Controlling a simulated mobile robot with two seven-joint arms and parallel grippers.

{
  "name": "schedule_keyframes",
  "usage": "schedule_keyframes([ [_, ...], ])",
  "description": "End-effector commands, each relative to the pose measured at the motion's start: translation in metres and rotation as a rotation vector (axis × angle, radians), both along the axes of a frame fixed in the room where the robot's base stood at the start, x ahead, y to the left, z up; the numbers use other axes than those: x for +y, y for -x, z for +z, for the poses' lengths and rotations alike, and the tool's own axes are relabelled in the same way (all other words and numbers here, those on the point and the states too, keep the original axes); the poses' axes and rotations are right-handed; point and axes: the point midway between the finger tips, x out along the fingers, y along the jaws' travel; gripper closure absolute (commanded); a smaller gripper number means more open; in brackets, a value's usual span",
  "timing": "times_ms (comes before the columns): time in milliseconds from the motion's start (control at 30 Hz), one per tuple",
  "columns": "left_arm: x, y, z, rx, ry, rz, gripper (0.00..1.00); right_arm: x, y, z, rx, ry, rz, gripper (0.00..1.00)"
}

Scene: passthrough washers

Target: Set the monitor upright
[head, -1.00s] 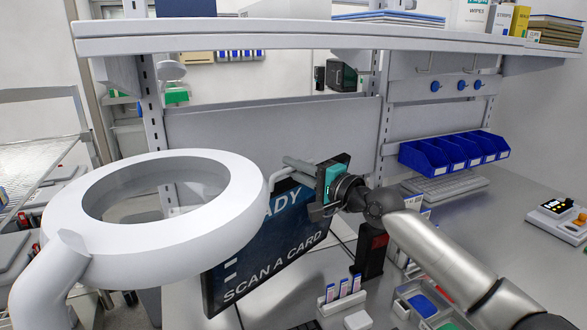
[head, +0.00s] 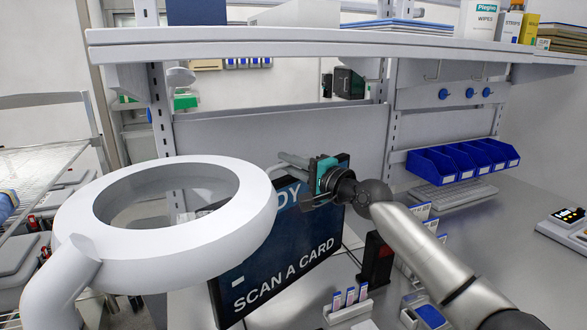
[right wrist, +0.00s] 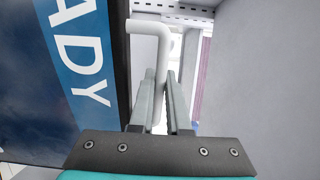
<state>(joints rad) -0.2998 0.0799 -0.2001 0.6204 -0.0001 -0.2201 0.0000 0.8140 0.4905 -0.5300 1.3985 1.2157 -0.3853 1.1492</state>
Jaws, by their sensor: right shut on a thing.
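The monitor (head: 300,248) is a dark screen with a blue header and the words "SCAN A CARD". My right gripper (head: 289,160) is at the monitor's top edge. In the right wrist view its two grey fingers (right wrist: 165,88) are closed around the white bar, with the screen close on the left. My left gripper is not in view.
The white ring lamp (head: 80,215) fills the left foreground. A shelf (head: 330,42) spans above. A black card reader (head: 377,258), a rack of small cards (head: 350,306), blue bins (head: 432,166) and a keyboard (head: 455,193) sit right of the monitor.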

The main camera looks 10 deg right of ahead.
Motion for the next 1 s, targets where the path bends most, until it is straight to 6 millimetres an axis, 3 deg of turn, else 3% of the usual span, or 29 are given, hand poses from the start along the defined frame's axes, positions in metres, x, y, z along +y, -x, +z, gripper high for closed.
schedule_keyframes([
  [167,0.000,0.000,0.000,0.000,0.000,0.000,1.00,0.000,0.000,0.003,-0.006,-0.004,0.000,1.00],
  [200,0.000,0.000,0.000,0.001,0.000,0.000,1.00,0.000,0.000,0.003,-0.006,-0.004,0.000,0.82],
  [300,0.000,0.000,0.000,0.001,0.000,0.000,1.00,0.000,0.000,0.003,-0.005,-0.003,0.000,0.73],
  [667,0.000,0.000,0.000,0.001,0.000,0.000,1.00,-0.004,0.004,0.000,-0.001,-0.002,-0.001,0.73],
  [1000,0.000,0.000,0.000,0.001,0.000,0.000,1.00,-0.026,0.042,-0.001,-0.003,0.001,0.000,0.73],
])
